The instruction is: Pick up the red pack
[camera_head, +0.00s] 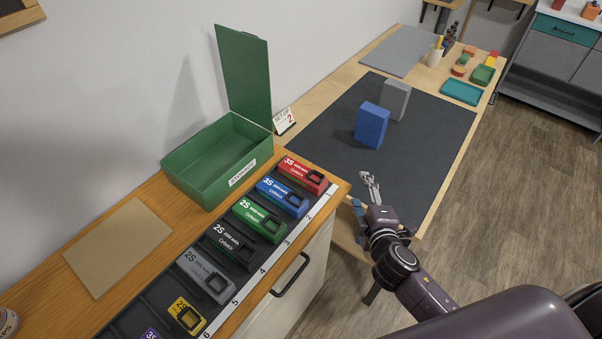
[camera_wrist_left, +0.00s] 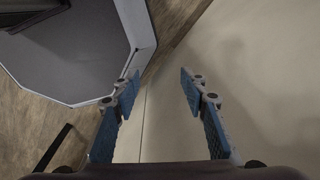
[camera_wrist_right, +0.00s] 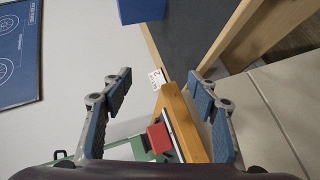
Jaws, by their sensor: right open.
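The red pack (camera_head: 304,174) lies in the top slot of the black rack on the wooden cabinet top, at the slot marked 1. It also shows in the right wrist view (camera_wrist_right: 160,138), between and beyond the fingers. My right gripper (camera_head: 368,188) is open and empty, to the right of the red pack and apart from it, near the front edge of the dark mat. In its wrist view its fingertips (camera_wrist_right: 158,82) stand wide apart. My left gripper (camera_wrist_left: 160,78) is open and empty in its own wrist view, and is not visible in the head view.
Blue (camera_head: 283,196), green (camera_head: 260,220) and other packs fill the slots below the red one. An open green box (camera_head: 208,165) with its lid up stands behind the rack. A blue block (camera_head: 371,125) and a grey block (camera_head: 396,98) stand on the dark mat (camera_head: 320,131).

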